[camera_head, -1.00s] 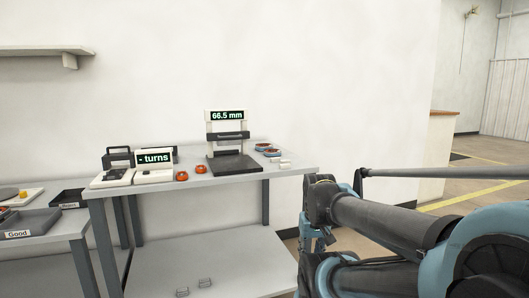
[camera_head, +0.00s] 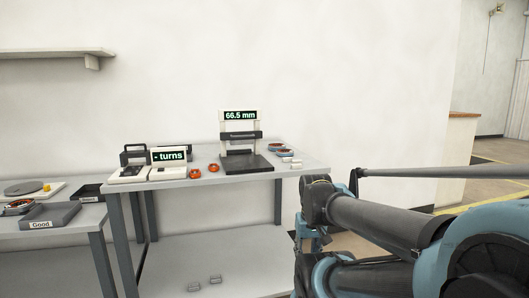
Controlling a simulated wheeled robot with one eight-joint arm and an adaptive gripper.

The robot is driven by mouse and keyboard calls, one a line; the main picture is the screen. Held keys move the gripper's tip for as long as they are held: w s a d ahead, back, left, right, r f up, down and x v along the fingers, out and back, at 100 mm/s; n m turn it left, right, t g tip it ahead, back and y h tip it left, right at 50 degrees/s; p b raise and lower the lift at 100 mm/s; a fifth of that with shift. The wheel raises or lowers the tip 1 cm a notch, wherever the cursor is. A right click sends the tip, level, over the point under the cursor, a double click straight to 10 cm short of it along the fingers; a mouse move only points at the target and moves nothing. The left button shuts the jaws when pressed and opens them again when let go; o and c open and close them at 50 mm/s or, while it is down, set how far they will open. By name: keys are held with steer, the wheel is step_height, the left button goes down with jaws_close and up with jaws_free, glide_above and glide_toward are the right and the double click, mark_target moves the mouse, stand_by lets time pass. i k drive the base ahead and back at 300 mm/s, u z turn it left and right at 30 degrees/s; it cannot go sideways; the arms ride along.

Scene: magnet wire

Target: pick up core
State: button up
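No part is clearly marked as the core, and the pieces are too small to tell apart for certain. Two small orange-red rings, a left one (camera_head: 195,173) and a right one (camera_head: 213,168), lie on the workbench (camera_head: 235,187) between the turns display and the gauge. Small whitish pieces (camera_head: 291,161) lie at the bench's right end. Two small grey pieces (camera_head: 215,279) lie on the bench's lower shelf. My arm crosses the right side of the view, near the bench's right end. I cannot make out my gripper's fingers.
A gauge (camera_head: 246,162) reading 66.5 mm and a "- turns" counter (camera_head: 169,162) stand on the bench. A left table holds a "Good" tray (camera_head: 52,215). Floor is open behind my arm.

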mark_target(272, 147)
steer(key=u, duration=2.15)
steer(key=k, duration=1.05)
steer(key=z, duration=1.8)
steer(key=i, duration=1)
